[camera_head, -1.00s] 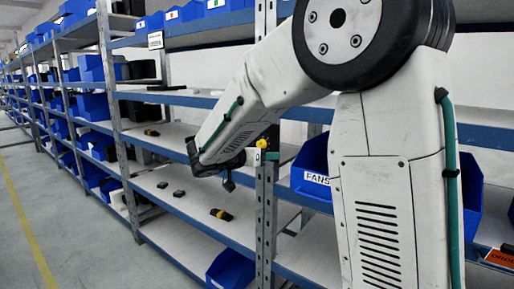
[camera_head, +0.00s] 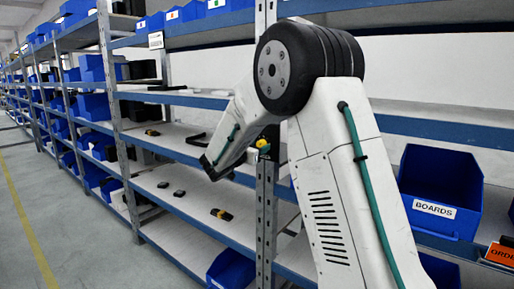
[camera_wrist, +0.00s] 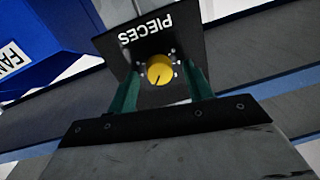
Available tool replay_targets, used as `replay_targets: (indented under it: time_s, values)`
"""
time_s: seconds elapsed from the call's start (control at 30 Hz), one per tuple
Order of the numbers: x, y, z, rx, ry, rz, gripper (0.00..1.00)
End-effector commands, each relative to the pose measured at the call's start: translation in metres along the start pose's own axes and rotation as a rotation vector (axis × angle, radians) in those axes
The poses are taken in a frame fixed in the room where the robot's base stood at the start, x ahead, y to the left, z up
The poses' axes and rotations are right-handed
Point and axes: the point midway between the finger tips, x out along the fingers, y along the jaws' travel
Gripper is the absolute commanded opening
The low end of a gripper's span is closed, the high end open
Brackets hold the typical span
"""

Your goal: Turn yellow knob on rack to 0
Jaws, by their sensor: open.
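The yellow knob (camera_wrist: 160,70) sits on a black panel marked PIECES (camera_wrist: 146,40), which appears upside down in the wrist view. A dark pointer line on the knob runs toward its lower edge, slightly left. The scale digits cannot be read. The knob also shows small and yellow on the rack post in the head view (camera_head: 262,143). My gripper (camera_wrist: 161,82) is open, with one green finger on each side of the knob in the wrist view. I see gaps on both sides; the depth to the knob is unclear. My arm hides the fingers in the head view.
A blue FANS bin (camera_wrist: 30,45) is beside the panel in the wrist view. A blue BOARDS bin (camera_head: 440,190) stands right of my arm. The metal rack post (camera_head: 265,220) stands close to my forearm. Small dark items (camera_head: 221,214) lie on the left shelf.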

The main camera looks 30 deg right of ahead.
Motion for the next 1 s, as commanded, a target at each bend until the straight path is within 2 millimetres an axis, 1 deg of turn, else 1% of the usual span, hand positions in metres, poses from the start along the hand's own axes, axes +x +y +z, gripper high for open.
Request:
replay_targets:
  time_s: [0.2, 0.23, 0.27, 0.3, 0.37, 0.4, 0.63, 0.77, 1.0]
  values:
    - [0.0006, 0.0001, 0.0002, 0.0, 0.0, 0.0, 0.51]
    - [0.0006, 0.0002, 0.0002, 0.0, 0.0, 0.0, 0.45]
    - [0.0006, 0.0002, 0.0002, 0.0, 0.0, 0.0, 0.37]
    - [0.0005, 0.0002, 0.0002, -0.001, -0.001, 0.0, 0.26]
    - [0.0005, 0.0002, 0.0002, 0.0, -0.001, 0.0, 0.09]
    - [0.0005, 0.0002, 0.0002, -0.001, -0.001, 0.0, 0.06]
    - [0.0004, 0.0001, 0.0002, -0.012, -0.001, 0.0, 0.06]
    - [0.0003, 0.0001, 0.0002, -0.046, -0.004, 0.0, 0.07]
    - [0.0003, -0.0001, 0.0001, -0.192, -0.013, 0.002, 0.07]
